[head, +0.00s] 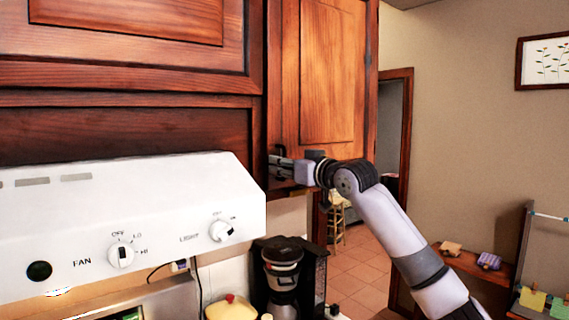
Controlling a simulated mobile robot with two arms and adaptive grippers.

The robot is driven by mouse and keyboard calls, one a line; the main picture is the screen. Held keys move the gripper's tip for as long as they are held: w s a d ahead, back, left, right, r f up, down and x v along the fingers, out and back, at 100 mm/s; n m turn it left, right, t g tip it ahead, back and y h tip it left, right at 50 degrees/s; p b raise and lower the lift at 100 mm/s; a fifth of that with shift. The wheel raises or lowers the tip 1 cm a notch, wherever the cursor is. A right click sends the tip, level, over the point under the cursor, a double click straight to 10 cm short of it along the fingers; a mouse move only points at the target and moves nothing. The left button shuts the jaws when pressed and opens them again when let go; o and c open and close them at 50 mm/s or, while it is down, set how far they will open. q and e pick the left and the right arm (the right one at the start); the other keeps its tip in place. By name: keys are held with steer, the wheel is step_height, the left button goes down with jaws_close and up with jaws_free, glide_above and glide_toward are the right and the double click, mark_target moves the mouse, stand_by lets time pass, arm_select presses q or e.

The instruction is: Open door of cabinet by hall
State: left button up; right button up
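The wooden cabinet door (333,70) by the hall is at the upper middle of the head view and appears closed. A dark handle (281,150) shows near its lower left edge. My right gripper (279,166) reaches in from the right and its fingertips are at the handle. The fingers are small and overlap the handle, so I cannot tell whether they are around it or shut on it. My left gripper is not in view.
A white range hood (130,215) juts out at the left, below more wooden cabinets (130,50). A coffee maker (283,275) stands below the gripper. A doorway (390,130) and tiled floor (355,262) lie behind, with a stool (337,222). Low shelving (480,265) stands at the right.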

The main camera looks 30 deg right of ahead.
steer(key=shift+c, duration=0.3)
jaws_close()
stand_by(0.5)
